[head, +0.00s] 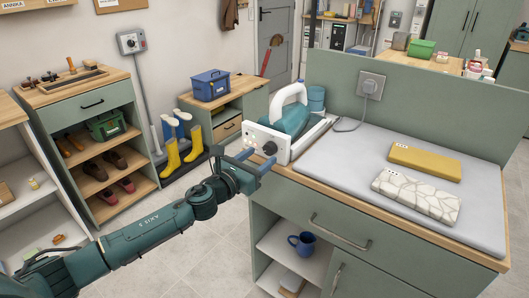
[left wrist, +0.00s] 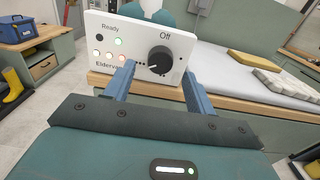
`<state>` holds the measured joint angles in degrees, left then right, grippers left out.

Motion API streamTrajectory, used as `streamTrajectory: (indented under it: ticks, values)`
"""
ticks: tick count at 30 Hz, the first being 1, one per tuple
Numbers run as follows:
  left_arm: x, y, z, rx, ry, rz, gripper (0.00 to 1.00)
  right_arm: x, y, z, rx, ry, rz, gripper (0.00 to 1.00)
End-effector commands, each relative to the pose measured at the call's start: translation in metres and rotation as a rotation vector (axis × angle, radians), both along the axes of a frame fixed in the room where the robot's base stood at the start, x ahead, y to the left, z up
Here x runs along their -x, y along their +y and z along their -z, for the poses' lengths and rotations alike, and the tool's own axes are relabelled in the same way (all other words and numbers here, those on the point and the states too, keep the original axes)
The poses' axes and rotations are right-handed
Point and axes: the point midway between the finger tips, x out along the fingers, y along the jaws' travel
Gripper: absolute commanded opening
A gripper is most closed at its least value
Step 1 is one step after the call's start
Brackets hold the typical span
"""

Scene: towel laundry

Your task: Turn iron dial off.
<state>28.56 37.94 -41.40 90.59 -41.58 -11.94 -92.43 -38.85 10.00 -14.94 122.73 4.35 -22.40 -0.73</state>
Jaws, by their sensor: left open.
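The iron stands on a white station whose front panel (left wrist: 125,48) carries a round black dial (left wrist: 159,60), with "Off" printed above it. The dial's pale mark seems to point down and left, away from "Off". A light under "Ready" is lit. The dial also shows in the head view (head: 269,148), below the teal iron (head: 292,120) with its white handle. My left gripper (head: 254,162) is open in front of the panel. In the left wrist view its blue fingers (left wrist: 159,68) stand on either side of the dial; I cannot tell whether they touch it. My right gripper is out of view.
The station sits at the left end of a counter with a grey pad (head: 350,155). A yellow folded towel (head: 426,162) and a patterned one (head: 416,194) lie on the pad. A wall socket (head: 371,85) with a cord is behind. A blue mug (head: 303,243) stands on the shelf below.

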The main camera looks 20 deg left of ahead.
Motion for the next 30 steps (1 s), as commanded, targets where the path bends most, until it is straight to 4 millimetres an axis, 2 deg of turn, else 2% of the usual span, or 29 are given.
streamTrajectory:
  ticks: [1,6,18,30]
  values:
    - [-0.008,-0.004,-0.002,0.003,-0.002,0.001,0.55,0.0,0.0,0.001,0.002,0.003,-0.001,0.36]
    - [-0.024,-0.009,0.0,0.001,0.0,0.0,0.55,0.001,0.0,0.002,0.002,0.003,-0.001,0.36]
    - [-0.029,-0.011,0.0,0.002,0.002,0.001,0.54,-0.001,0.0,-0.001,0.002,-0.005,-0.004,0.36]
    - [-0.029,-0.011,0.0,0.002,0.002,0.0,0.22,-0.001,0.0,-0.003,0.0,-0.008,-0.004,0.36]
